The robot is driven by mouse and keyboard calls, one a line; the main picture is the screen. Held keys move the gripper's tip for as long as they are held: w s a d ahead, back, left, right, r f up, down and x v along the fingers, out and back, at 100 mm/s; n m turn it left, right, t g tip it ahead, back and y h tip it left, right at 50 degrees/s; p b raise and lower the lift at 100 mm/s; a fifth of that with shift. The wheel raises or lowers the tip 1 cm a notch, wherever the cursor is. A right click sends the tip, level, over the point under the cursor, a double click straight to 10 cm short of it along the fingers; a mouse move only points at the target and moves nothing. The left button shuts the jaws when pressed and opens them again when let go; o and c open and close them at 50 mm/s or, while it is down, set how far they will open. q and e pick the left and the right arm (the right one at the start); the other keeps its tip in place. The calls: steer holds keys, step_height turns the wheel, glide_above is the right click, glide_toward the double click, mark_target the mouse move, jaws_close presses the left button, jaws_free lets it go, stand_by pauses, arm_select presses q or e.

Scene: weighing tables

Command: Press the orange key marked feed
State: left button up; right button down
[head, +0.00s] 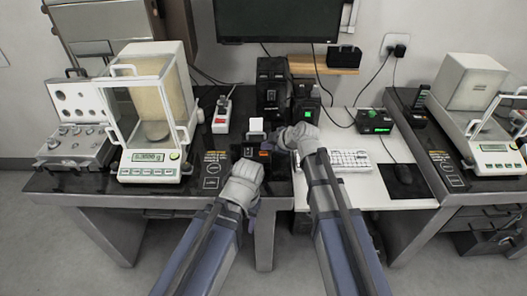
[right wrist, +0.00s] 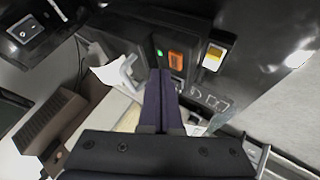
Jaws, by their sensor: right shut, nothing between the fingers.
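The orange key (right wrist: 175,60) is on a black device face in the right wrist view, between a small green light and a yellow-and-white label. In the head view it is a small orange spot (head: 265,153) on the front of the black printer (head: 247,145). My right gripper (head: 279,143) is beside the printer, on its right. In the right wrist view its dark fingers (right wrist: 161,74) are shut and empty, with tips just short of the key; contact cannot be told. My left gripper (head: 248,168) is just in front of the printer, its jaws hidden by my own wrist.
A balance (head: 150,165) stands on the left table and another (head: 497,155) on the right. A white keyboard (head: 345,161) lies right of my right wrist. A power strip (head: 222,115) and black devices (head: 272,85) stand behind the printer.

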mark_target(266, 155)
step_height(266, 155, up, 5)
steer(key=p, duration=0.5)
stand_by(0.4)
stand_by(0.5)
steer(key=s+d+f+m+g+h, duration=0.1)
steer(key=s+m, duration=0.3)
steer(key=s, duration=0.4)
steer(key=s+d+f+m+g+h, duration=0.2)
steer(key=s+f+m+g+h, duration=0.1)
steer(key=s, duration=0.6)
steer(key=s+d+f+m+g+h, duration=0.2)
steer(key=s+m, duration=0.4)
steer(key=s, duration=0.3)
steer(key=shift+f+m+g+h, duration=0.3)
steer(key=shift+g+h, duration=0.3)
steer(key=shift+h, duration=0.2)
stand_by(1.4)
